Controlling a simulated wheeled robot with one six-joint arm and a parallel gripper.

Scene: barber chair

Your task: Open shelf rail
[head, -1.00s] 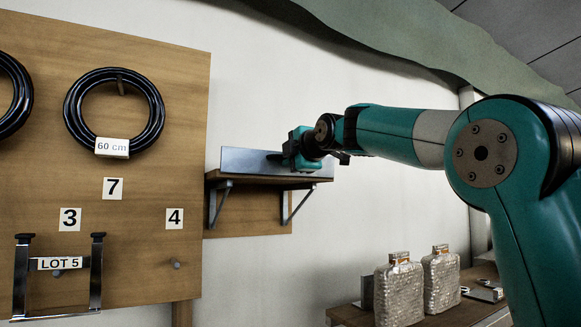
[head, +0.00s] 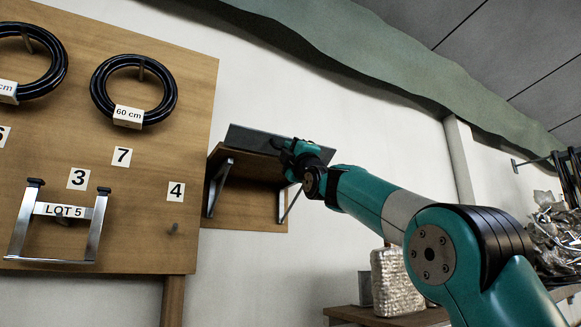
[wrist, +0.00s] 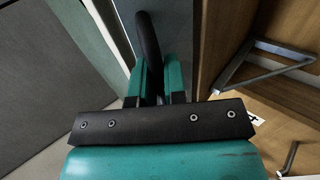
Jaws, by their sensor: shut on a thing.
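The shelf rail (head: 252,138) is a flat dark grey panel along the wall shelf (head: 242,166), which stands on two metal brackets. A thin dark handle (wrist: 147,38) rises from the rail's face in the wrist view. My gripper (head: 281,146) is at the right part of the rail. In the wrist view my gripper (wrist: 154,78) has its two teal fingers closed around the handle. The grey panel also shows behind the handle.
A wooden board (head: 140,205) on the left carries black hose rings (head: 133,88), number tags and a metal frame marked LOT 5 (head: 60,211). A cluttered rack (head: 560,225) is at the right.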

